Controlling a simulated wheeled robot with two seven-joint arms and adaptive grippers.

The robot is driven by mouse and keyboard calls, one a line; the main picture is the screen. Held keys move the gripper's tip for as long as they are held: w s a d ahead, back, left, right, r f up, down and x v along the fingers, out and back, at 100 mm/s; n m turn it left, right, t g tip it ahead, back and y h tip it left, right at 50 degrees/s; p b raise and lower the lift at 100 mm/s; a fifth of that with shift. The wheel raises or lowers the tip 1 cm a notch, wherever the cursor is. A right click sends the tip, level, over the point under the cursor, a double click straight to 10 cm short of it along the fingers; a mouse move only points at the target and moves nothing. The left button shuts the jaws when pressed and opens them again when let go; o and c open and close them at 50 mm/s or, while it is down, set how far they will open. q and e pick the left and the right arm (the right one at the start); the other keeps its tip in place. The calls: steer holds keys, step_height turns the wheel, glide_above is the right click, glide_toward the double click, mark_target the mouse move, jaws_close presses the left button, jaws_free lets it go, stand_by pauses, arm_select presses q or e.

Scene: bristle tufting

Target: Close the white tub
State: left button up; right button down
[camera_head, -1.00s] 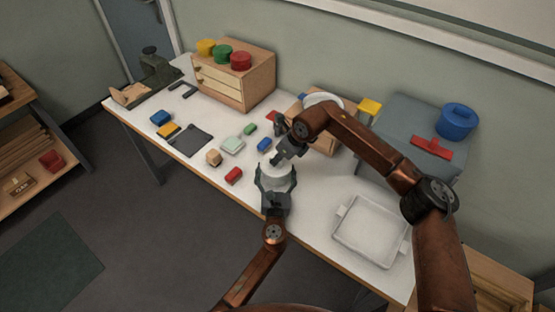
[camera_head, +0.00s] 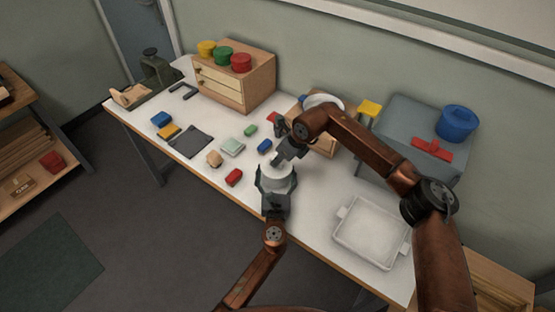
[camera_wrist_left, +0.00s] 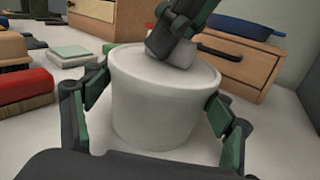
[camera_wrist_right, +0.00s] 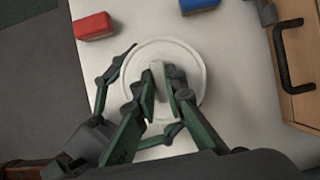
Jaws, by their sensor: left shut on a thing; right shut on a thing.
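The white tub (camera_wrist_left: 155,112) stands upright on the table; it also shows in the head view (camera_head: 277,186). My left gripper (camera_head: 277,181) is shut around its sides, a finger on each side in the left wrist view (camera_wrist_left: 157,115). A white lid (camera_wrist_right: 190,54) covers the tub's top. It looks level on the rim, but I cannot tell whether it is fully seated. My right gripper (camera_wrist_right: 162,92) comes from above and is shut on the lid's pale knob (camera_wrist_left: 170,48), which its fingers partly hide.
A red block (camera_head: 233,176) and a blue block (camera_head: 264,146) lie close to the tub. A wooden box with a dark handle (camera_wrist_right: 297,70) stands behind. A white tray (camera_head: 370,232) is to the right. The table's front edge is close.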

arm_select(q)
steer(key=shift+d+r, duration=0.1)
steer(key=shift+r, duration=0.05)
arm_select(e)
steer(key=shift+s+f, duration=0.15)
steer(key=shift+f, duration=0.8)
steer(key=c, duration=2.3)
jaws_free()
arm_select(q)
steer(key=shift+r, duration=0.1)
arm_select(e)
steer(key=shift+d, duration=0.1)
steer(key=v, duration=0.4)
steer(key=shift+r, duration=0.25)
arm_select(q)
steer(key=shift+f, duration=0.2)
arm_select(e)
steer(key=shift+r, duration=0.1)
steer(key=shift+c, duration=0.6)
steer(key=shift+w+f, duration=0.25)
steer(key=shift+x, duration=1.05)
